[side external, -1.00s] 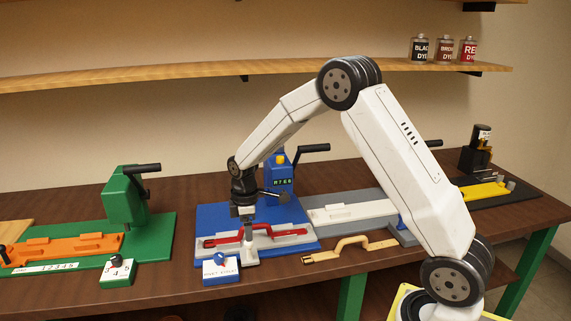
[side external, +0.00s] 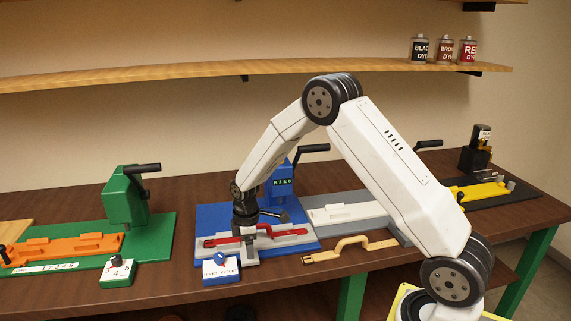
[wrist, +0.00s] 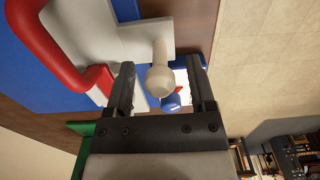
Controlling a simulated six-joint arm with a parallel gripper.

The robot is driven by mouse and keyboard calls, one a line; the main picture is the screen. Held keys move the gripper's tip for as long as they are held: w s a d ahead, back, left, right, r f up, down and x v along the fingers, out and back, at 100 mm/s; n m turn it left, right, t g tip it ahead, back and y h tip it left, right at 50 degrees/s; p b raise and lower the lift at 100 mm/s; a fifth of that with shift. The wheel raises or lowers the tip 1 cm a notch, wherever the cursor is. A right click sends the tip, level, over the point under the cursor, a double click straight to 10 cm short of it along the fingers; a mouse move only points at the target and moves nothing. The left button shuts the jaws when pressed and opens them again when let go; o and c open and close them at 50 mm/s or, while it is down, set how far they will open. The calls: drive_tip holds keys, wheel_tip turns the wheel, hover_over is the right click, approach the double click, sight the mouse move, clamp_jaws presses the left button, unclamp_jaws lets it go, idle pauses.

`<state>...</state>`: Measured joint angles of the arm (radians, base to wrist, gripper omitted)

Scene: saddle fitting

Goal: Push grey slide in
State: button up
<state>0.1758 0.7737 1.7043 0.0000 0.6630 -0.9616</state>
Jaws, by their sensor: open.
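The grey slide (side external: 293,238) lies on the blue base plate (side external: 206,222) of the blue press, with a red strap (side external: 223,242) on it. In the wrist view the slide (wrist: 140,40) shows a pale round-headed knob (wrist: 160,80) at its near end, and the red strap (wrist: 42,60) curves at the left. My gripper (side external: 247,233) is low over the slide's front end. In the wrist view my gripper (wrist: 161,90) is open, with a finger on each side of the knob. Contact with the knob cannot be told.
A white box with a blue dial (side external: 221,268) stands just in front of the slide. A tan strap (side external: 350,248) lies to the right. A green press (side external: 125,200) with an orange slide stands left, and a grey station (side external: 340,200) stands right.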

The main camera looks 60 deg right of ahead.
drive_tip(key=c, duration=0.9)
drive_tip(key=shift+w+d, duration=0.1)
drive_tip(key=shift+d, duration=0.05)
drive_tip(key=shift+w+d, duration=0.6)
drive_tip(key=shift+w+d, duration=0.5)
